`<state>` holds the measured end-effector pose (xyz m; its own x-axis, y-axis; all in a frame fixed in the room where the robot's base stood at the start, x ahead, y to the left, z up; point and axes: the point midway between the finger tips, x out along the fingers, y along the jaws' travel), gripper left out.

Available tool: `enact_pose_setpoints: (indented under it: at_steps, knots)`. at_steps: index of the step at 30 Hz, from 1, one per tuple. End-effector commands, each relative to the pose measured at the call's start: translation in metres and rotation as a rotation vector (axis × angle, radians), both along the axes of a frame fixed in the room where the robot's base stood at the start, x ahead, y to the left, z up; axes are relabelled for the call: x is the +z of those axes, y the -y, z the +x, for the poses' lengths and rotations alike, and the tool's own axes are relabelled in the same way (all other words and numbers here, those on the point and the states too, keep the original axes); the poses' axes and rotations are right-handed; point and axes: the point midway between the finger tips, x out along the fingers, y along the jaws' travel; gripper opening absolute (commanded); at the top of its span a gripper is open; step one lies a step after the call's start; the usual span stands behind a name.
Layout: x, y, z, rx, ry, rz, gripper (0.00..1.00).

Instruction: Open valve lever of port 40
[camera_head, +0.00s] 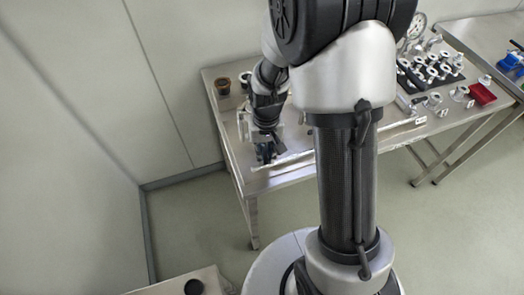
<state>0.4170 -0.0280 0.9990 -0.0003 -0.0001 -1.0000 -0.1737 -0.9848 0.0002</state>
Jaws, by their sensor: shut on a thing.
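My gripper (265,155) is at the front left part of a steel table (222,85), pointing down. It is shut on a small part with dark blue on it, which seems to be the valve lever; the part is too small and too covered to make out its angle. Beside it a long silver rail or pipe (292,158) runs along the table's front edge. My arm hides the middle of this rail. No port number can be read, so I cannot tell which port is 40.
Two dark round pots (223,86) stand at the table's back left. A second table (485,38) adjoins at right. Walls close off the left.

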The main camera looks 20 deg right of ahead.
Motion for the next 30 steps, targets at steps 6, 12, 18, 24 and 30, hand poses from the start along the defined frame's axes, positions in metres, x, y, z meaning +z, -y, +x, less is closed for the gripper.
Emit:
enact_pose_setpoints:
  at_steps: [6, 12, 18, 24, 30]
  knots:
    - [0.0004, 0.0049, -0.0002, 0.115, 0.001, 0.0, 0.0]
    - [0.0003, 0.0074, -0.0002, 0.171, 0.001, 0.0, 0.0]
    - [0.0002, 0.0081, -0.0001, 0.191, 0.001, 0.0, 0.0]
    - [0.0002, 0.0081, 0.0, 0.193, 0.001, -0.001, 0.0]
    - [0.0002, 0.008, 0.0, 0.193, 0.001, -0.001, 0.2]
